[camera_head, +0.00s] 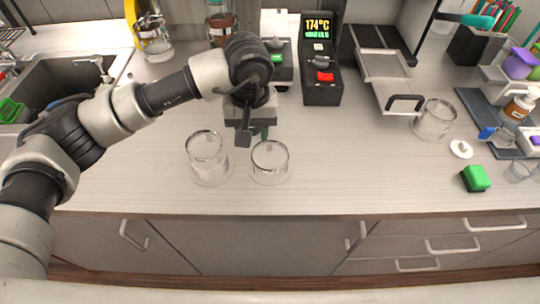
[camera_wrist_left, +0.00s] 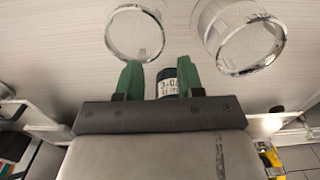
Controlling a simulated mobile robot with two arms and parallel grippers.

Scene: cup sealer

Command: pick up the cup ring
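My left gripper (camera_head: 254,134) hangs fingers-down over the counter, just behind and between two clear round cups. Its green fingers (camera_wrist_left: 160,68) stand apart in the left wrist view, with no cup between them. The left clear cup (camera_head: 206,158) and the right clear cup (camera_head: 269,161) stand on the counter, each with a bright rim. Both also show beyond the fingers in the left wrist view. I cannot tell for sure which thing is the cup ring; a third clear round cup (camera_head: 434,120) stands at the right. My right gripper is not in view.
A black sealer with a 174°C display (camera_head: 319,60) stands at the back, beside a metal tray with a black handle (camera_head: 385,78). A sink (camera_head: 60,85) is at left. A green block (camera_head: 475,178) and white disc (camera_head: 461,149) lie at right. The front middle counter is clear.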

